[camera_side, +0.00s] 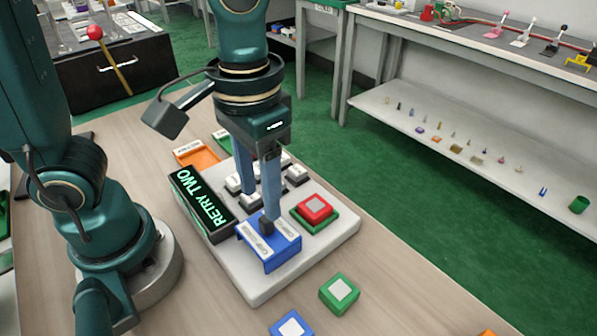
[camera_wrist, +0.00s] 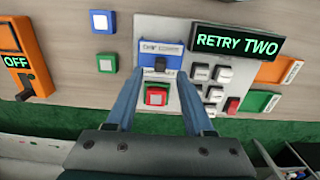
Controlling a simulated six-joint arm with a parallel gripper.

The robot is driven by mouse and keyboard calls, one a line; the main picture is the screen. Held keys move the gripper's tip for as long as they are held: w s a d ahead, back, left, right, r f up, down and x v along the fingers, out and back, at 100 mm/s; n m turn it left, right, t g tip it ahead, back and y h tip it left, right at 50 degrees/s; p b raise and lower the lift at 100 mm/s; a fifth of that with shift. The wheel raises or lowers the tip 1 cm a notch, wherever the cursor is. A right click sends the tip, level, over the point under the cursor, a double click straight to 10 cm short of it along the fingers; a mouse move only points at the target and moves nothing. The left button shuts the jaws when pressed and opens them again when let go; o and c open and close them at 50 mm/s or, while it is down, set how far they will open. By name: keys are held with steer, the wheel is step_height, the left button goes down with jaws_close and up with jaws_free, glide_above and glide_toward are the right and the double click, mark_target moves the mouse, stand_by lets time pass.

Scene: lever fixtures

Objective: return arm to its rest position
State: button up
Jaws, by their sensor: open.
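My gripper (camera_side: 258,208) is open and points down over the white panel (camera_side: 335,247) in the side view. In the wrist view, its two blue fingers (camera_wrist: 159,85) stand apart with nothing held between them. A blue fixture (camera_side: 283,255) with a dark knob sits at the panel's front; the knob (camera_wrist: 160,64) shows beyond the fingertips in the wrist view. A red button (camera_side: 314,207) on a green base is beside it; it appears between the fingers in the wrist view (camera_wrist: 157,97). I cannot tell whether a fingertip touches the fixture.
A black display reading RETRY TWO (camera_side: 203,203) and several switches (camera_wrist: 214,94) share the panel. Green (camera_side: 340,293) and blue (camera_side: 290,326) button blocks lie in front. An orange lever fixture marked OFF (camera_wrist: 28,65) shows in the wrist view.

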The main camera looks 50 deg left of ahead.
steer(key=s+a+r+t, duration=0.1)
steer(key=a+r+t, duration=0.1)
steer(key=a+t, duration=0.3)
steer(key=shift+s+a+r+t, duration=0.25)
steer(key=shift+s+a+t, duration=0.1)
steer(key=shift+a, duration=0.9)
